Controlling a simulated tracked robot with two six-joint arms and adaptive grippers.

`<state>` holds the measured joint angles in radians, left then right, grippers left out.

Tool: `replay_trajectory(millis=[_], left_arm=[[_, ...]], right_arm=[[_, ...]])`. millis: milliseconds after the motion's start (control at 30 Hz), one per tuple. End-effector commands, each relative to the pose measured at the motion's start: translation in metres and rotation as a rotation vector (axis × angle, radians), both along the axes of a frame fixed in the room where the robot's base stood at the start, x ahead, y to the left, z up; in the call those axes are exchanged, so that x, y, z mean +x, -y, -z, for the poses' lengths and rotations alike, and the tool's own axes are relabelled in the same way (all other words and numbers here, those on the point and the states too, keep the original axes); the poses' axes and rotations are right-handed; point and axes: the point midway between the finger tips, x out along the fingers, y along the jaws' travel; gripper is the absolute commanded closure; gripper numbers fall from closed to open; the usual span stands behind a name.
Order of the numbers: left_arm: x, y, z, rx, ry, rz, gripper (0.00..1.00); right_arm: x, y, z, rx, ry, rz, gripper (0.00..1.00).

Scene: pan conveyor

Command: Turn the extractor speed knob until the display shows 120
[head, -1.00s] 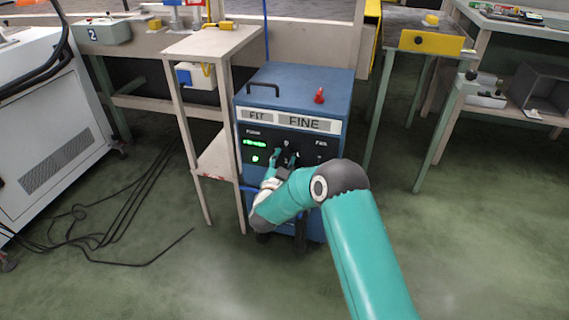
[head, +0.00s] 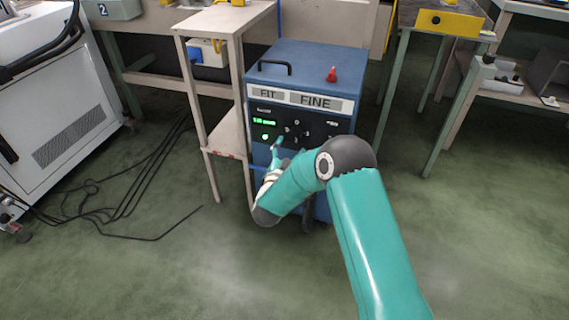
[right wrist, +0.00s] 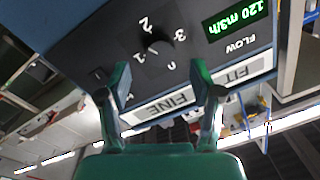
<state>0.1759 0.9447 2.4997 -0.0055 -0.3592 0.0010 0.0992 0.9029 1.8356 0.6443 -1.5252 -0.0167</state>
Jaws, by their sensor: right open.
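The blue extractor unit (head: 350,70) has a black front panel with a small dark speed knob (right wrist: 157,43), ringed by numbers. In the right wrist view, which sees the panel upside down, the lit green display (right wrist: 236,20) reads 120 m3/h. The display also shows in the head view (head: 264,121), too small to read surely. My right gripper (right wrist: 161,76) is open and empty, its two fingers apart on either side of the knob's line and short of it, not visibly touching it. In the head view the right gripper (head: 284,150) is just before the panel, partly hidden by my arm. My left gripper is not in view.
A narrow wooden stand (head: 215,28) is left of the unit. A green-legged table (head: 440,22) stands to its right. A red part (head: 332,74) and a black handle (head: 275,66) are on the unit's top. Black cables (head: 125,190) lie on the floor at left.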

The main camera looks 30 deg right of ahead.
Motion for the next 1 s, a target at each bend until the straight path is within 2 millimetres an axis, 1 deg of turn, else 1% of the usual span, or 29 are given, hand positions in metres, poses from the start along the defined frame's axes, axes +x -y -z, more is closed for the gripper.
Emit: replay_trajectory(millis=[33, 200, 300, 400, 567, 1000], left_arm=[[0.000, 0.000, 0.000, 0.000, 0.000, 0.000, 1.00], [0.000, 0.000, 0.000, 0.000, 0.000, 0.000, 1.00], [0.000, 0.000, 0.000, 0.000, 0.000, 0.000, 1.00], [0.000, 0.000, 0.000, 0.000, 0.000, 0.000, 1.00], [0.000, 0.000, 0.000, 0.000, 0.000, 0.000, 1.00], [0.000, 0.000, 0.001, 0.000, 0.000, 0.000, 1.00]], right_arm=[[-0.007, -0.009, 0.000, -0.001, -0.002, -0.004, 0.35], [-0.030, -0.033, 0.001, -0.001, -0.002, -0.004, 0.35], [-0.040, -0.043, 0.002, 0.000, -0.002, -0.004, 0.35], [-0.046, -0.049, 0.002, 0.000, 0.000, -0.001, 0.35], [-0.050, -0.053, 0.002, -0.001, 0.000, -0.001, 0.35], [-0.050, -0.052, 0.002, 0.000, -0.001, 0.001, 0.35]])
